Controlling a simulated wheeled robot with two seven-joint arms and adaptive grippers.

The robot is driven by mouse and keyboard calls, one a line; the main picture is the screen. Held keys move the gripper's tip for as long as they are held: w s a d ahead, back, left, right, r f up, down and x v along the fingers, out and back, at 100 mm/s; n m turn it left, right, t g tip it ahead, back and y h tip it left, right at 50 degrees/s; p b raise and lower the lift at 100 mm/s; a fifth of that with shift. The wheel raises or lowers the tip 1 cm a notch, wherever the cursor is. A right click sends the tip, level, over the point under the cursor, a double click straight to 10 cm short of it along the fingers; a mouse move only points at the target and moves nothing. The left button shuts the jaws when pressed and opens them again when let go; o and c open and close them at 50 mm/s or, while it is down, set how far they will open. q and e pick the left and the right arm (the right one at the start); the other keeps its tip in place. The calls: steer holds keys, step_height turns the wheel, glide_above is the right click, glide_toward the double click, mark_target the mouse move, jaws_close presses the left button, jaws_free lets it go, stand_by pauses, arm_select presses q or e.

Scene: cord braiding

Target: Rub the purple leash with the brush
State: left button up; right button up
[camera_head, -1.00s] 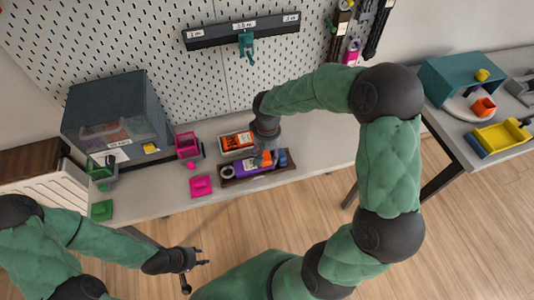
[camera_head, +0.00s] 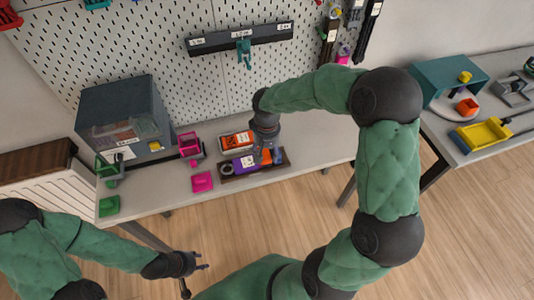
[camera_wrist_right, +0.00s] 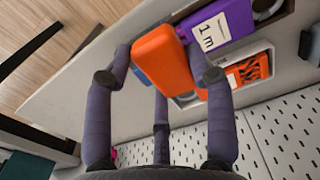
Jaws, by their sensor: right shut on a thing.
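The purple leash (camera_head: 244,163), with a white label, lies in a dark tray (camera_head: 255,175) on the bench. It also shows in the right wrist view (camera_wrist_right: 236,18), label reading 1 m. My right gripper (camera_head: 266,150) is shut on an orange block-like brush (camera_wrist_right: 160,56) and holds it over the leash's right part. The brush also shows in the head view (camera_head: 266,157). It overlaps the leash in both views; I cannot tell if they touch. The brush's underside is hidden. My left gripper (camera_head: 204,262) is open and empty, in front of the bench.
A labelled box with orange contents (camera_head: 236,140) lies behind the tray. Pink (camera_head: 202,182) and green (camera_head: 109,206) dishes lie to the left, near a grey cabinet (camera_head: 122,118). A pegboard stands behind. The bench right of the tray is clear.

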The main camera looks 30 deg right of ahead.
steer(key=shift+r+p, duration=0.85)
steer(key=shift+r, duration=0.5)
